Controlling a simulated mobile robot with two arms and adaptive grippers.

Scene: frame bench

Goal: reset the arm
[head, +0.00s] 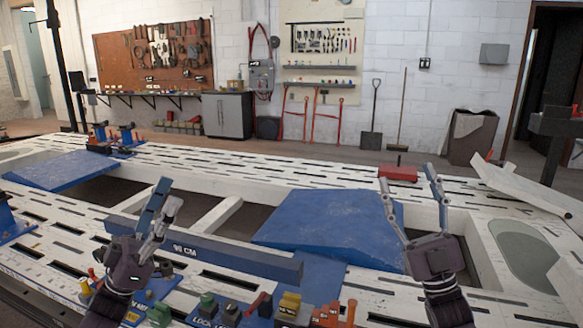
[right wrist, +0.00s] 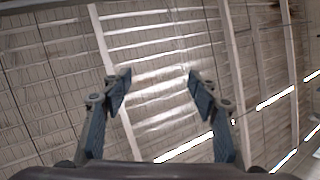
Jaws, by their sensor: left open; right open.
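My left gripper (head: 161,207) is raised over the near left part of the white slotted frame bench (head: 330,170), with its fingers pointing up. It is open and I see nothing held in it. My right gripper (head: 411,188) is raised at the right of the bench, its fingers pointing up and spread apart. In the right wrist view its two fingers (right wrist: 160,90) stand wide apart with only the ceiling behind them. Parts of the bench behind both arms are hidden.
A blue beam (head: 230,260) lies behind my left gripper. A blue ramp (head: 325,228) lies between the grippers. Colored blocks and clamps (head: 290,307) sit along the near edge. A red box (head: 398,174) is beyond my right gripper. White panels (head: 525,190) lean at the right.

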